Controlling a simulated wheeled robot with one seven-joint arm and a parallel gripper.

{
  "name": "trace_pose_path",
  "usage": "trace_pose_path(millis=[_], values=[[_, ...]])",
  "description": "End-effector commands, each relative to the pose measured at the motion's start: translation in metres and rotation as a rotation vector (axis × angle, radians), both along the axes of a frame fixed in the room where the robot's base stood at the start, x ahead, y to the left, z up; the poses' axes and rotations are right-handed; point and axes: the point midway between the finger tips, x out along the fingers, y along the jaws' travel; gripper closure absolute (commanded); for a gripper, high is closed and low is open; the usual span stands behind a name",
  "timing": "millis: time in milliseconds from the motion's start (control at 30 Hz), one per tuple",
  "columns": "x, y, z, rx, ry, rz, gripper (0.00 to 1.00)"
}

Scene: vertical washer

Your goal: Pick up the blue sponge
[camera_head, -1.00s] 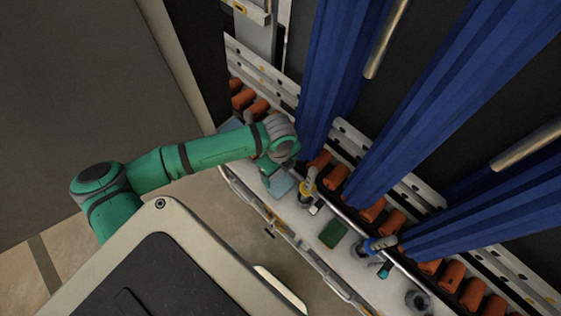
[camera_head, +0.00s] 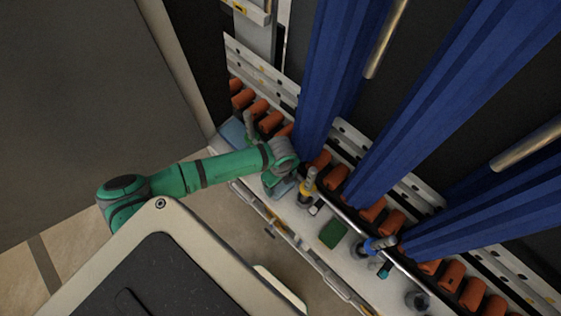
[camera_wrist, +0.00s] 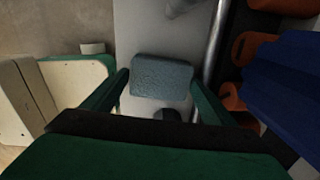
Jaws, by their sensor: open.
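The blue sponge (camera_wrist: 162,76) is a grey-blue block lying flat on the white ledge (camera_wrist: 135,25) in the wrist view. My gripper (camera_wrist: 160,82) is open, with one green finger to the left of the sponge and one to the right. I see no grip on it, and the height of the fingers above the ledge is hard to judge. In the head view my gripper (camera_head: 280,187) points down over the ledge and hides most of the sponge.
A flat blue piece (camera_head: 232,133) lies at the left end. Orange rollers and hanging blue brushes (camera_head: 330,75) line the back.

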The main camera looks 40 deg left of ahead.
Motion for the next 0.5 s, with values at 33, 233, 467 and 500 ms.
trace_pose_path(millis=[33,233,467,500], values=[[0.0001,-0.0002,-0.002,0.0,0.0,-0.001,0.21],[0.0001,-0.0001,-0.0018,0.0,0.0,-0.001,0.26],[0.0001,-0.0001,-0.0016,0.0,-0.001,0.0,0.47],[0.0001,0.0,-0.0016,0.0,-0.001,0.0,0.51]])
